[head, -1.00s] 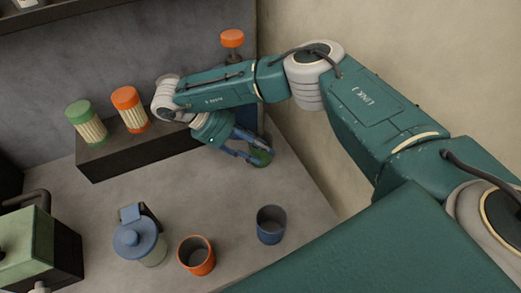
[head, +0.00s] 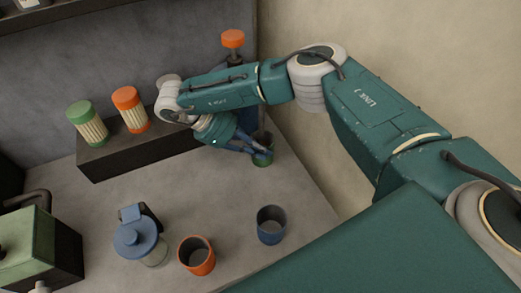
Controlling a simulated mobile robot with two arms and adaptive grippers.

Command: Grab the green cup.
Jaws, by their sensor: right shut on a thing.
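The green cup (head: 263,158) stands near the back right of the counter, close to the wall corner. My right gripper (head: 262,150) is shut on it, with its blue fingers at the cup's wall and rim. The fingers and wrist hide part of the cup. The cup looks upright and seems to rest on the counter, though I cannot tell for certain. My left gripper is not in view.
A blue cup (head: 271,226), an orange cup (head: 197,257) and a blue-lidded jug (head: 139,237) stand in front. A dark ledge (head: 110,160) holds green-lidded (head: 85,122) and orange-lidded (head: 130,110) jars. A green machine (head: 35,245) is at left. The middle counter is clear.

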